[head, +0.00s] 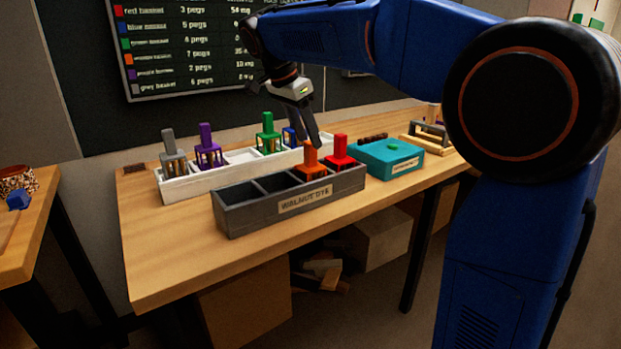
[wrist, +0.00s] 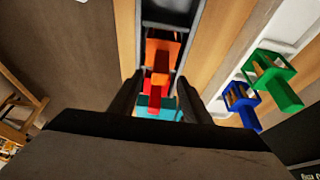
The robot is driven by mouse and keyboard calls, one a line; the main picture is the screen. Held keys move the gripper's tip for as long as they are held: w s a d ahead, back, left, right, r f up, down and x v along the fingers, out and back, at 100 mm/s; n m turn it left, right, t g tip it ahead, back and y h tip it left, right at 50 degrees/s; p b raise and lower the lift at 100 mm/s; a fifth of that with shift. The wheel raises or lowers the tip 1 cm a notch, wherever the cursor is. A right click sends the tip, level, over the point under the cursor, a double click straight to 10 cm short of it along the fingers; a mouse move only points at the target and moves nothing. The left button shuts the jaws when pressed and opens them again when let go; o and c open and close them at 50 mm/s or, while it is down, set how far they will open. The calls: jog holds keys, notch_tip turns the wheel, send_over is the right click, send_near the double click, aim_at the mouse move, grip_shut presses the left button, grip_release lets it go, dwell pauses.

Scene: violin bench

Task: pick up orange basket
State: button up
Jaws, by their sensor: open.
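The orange basket (head: 312,164) has an upright block handle and stands in a compartment of the dark grey tray (head: 240,220) labelled "WALNUT DYE". A red basket (head: 341,155) stands to its right in the same tray. My gripper (head: 307,135) is above the tray, close over the orange basket, pointing down. In the wrist view my gripper (wrist: 168,100) is open, and the orange basket (wrist: 160,52) shows just beyond the gap between the fingers, with the red basket (wrist: 157,85) between them. I cannot tell whether a finger touches the orange handle.
Behind is a white tray (head: 180,190) with grey (head: 173,155), purple (head: 208,150), green (head: 268,135) and blue (head: 290,137) baskets. A teal box (head: 390,158) stands right of the grey tray. The bench (head: 160,265) is clear in front.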

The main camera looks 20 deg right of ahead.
aim_at(310, 166)
jog(key=shift+x, duration=1.5)
grip_shut()
jog(key=shift+r, duration=0.15)
